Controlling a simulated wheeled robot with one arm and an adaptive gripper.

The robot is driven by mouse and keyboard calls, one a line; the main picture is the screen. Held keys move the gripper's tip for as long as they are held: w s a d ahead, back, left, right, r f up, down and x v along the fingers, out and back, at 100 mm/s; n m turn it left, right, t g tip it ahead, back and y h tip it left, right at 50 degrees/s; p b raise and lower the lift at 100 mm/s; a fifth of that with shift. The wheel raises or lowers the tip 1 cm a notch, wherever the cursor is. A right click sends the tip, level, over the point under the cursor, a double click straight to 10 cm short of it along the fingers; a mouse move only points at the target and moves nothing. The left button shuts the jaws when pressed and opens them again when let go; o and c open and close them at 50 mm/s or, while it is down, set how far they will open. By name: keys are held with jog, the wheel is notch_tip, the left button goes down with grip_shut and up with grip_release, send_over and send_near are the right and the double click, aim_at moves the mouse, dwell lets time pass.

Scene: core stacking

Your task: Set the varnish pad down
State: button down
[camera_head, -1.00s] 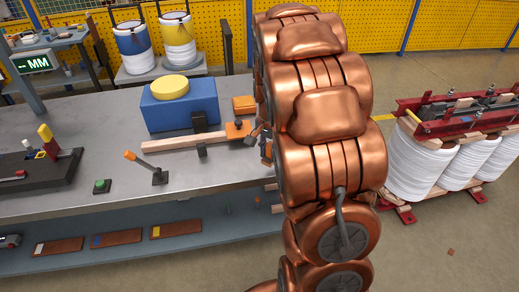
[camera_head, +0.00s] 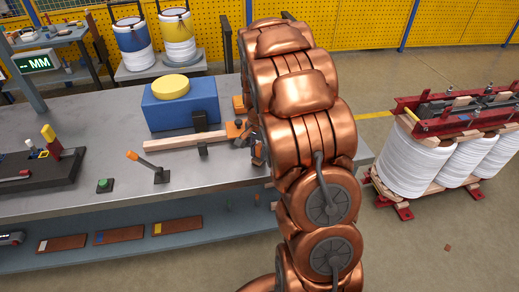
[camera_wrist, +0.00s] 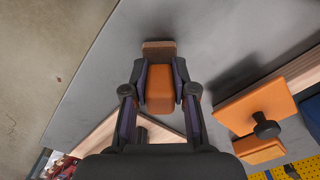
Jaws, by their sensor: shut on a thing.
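In the wrist view, my gripper (camera_wrist: 160,90) is shut on the varnish pad (camera_wrist: 160,88), an orange block with a brown strip at its far end. The fingers press on its two sides. A grey metal table top (camera_wrist: 90,100) lies beneath it, with a shadow to the right of the pad. I cannot tell whether the pad touches the table. In the head view my arm hides the pad and most of the gripper.
An orange plate with a black knob (camera_wrist: 265,125) and a wooden bar (camera_head: 170,143) are close by. A blue block (camera_head: 180,105) with a yellow disc stands behind the bar. An orange-tipped lever (camera_head: 145,160) stands in front. The table's right front is bare.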

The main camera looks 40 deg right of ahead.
aim_at(259, 146)
jog(key=shift+f, duration=0.15)
jog(key=c, duration=0.9)
grip_release()
jog(key=shift+c, duration=0.2)
notch_tip(259, 146, up, 12)
jog(key=shift+r+b, duration=0.15)
jog(key=shift+b, duration=0.85)
jog(key=s+a+n, duration=0.4)
jog(key=s+a, duration=0.2)
jog(key=s, duration=0.4)
jog(key=s+a+n+g, duration=0.1)
jog(key=s+a+n, duration=0.4)
jog(key=s, duration=0.5)
jog(key=s+a+f+n, duration=0.1)
jog(key=s+a+n, duration=0.3)
jog(key=s+a, duration=0.5)
jog(key=shift+s+a+n+g, duration=0.3)
jog(key=shift+s+g, duration=0.1)
jog(key=shift+s, duration=0.6)
